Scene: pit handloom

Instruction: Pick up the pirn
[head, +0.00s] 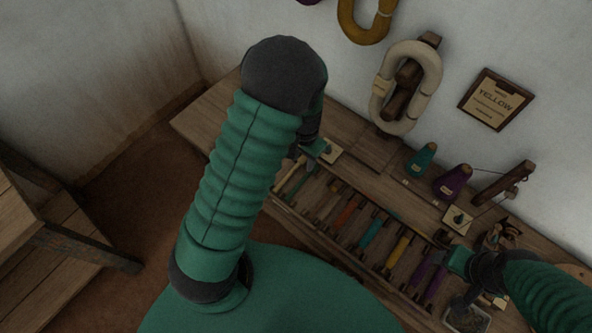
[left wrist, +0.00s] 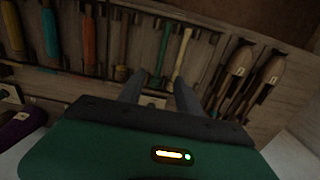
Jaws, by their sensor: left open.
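Several pirns lie side by side in a slotted wooden rack on the bench, among them an orange pirn (head: 345,216), a teal pirn (head: 374,230), a yellow pirn (head: 399,251) and a purple pirn (head: 434,284). The left wrist view also shows a green pirn (left wrist: 134,46) and a cream pirn (left wrist: 182,53). My left gripper (left wrist: 156,82) is open and empty, its fingers pointing toward the green and cream pirns. In the head view it is mostly hidden behind my arm. My right gripper (head: 450,261) is by the rack's right end; its jaws are unclear.
Two wooden shuttles (left wrist: 238,68) lie right of the pirns in the left wrist view. A teal cone (head: 421,162) and a purple cone (head: 453,183) stand behind the rack. A wooden post (head: 505,182) rises at the right. A sign (head: 497,99) and a cream yarn hank (head: 431,70) hang on the wall.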

